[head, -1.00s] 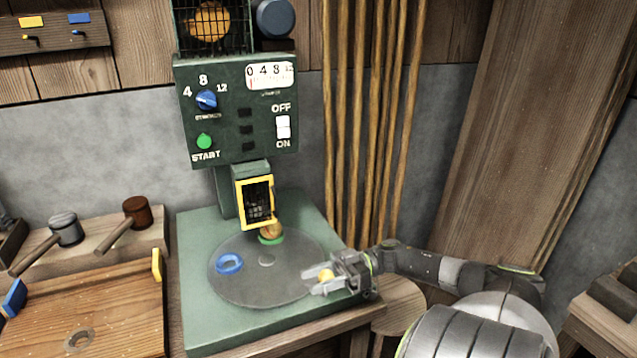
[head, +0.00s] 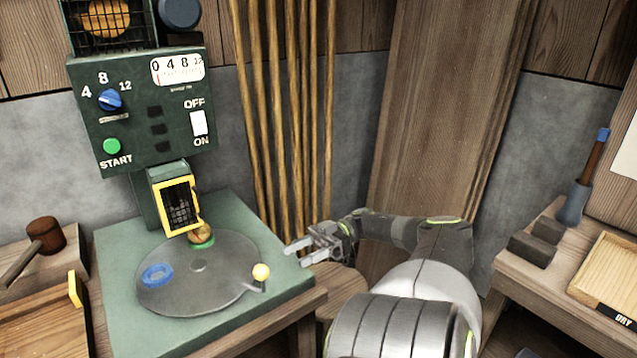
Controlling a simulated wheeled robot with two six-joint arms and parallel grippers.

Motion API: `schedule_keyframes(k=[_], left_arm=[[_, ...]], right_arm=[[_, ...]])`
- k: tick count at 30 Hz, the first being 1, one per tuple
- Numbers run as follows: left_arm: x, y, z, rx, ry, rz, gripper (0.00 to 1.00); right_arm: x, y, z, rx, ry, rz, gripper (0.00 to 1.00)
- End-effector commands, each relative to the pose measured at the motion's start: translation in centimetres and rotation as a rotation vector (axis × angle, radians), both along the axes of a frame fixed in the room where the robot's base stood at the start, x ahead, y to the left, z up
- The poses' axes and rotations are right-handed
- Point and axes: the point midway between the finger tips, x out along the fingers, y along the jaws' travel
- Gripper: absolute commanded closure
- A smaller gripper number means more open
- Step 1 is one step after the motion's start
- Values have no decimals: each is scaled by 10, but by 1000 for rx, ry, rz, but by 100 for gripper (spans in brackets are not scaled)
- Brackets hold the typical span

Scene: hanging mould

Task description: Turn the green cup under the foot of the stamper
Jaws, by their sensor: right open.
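The stamper is a green machine (head: 142,110) with a yellow-framed mesh guard (head: 178,202) low on its front. A grey turntable disc (head: 205,290) lies on its green base. The green cup (head: 203,244) shows as a green rim on the far side of the disc, just below the guard. A brass-brown rounded piece (head: 201,232) is at the cup; I cannot tell whether they touch. A blue cup (head: 157,275) sits on the disc's left.
The machine has a blue dial (head: 109,99), a green start button (head: 112,146) and an off/on switch (head: 198,123). Wooden poles (head: 285,130) lean behind it. A mallet (head: 45,234) lies at left. A bench with a tray (head: 610,275) stands at right.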

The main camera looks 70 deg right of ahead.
Motion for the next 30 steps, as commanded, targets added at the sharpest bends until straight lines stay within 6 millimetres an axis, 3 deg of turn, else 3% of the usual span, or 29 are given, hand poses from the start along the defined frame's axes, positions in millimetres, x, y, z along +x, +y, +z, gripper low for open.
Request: schedule_keyframes(k=[3, 9, 22, 26, 30], left_arm=[[2, 1, -6, 2, 2, 1, 64], [3, 2, -9, 3, 6, 3, 64], [11, 3, -7, 5, -3, 2, 64], [7, 5, -8, 7, 4, 2, 64], [9, 4, -8, 6, 1, 3, 64]], right_arm=[[-11, -18, -3, 0, 0, -3, 47], [-22, -36, -2, 1, 0, -1, 47], [-27, -42, 0, 2, 0, 1, 47], [-26, -42, -4, 1, -4, -14, 61], [-16, -40, -33, -9, -31, -120, 79]])
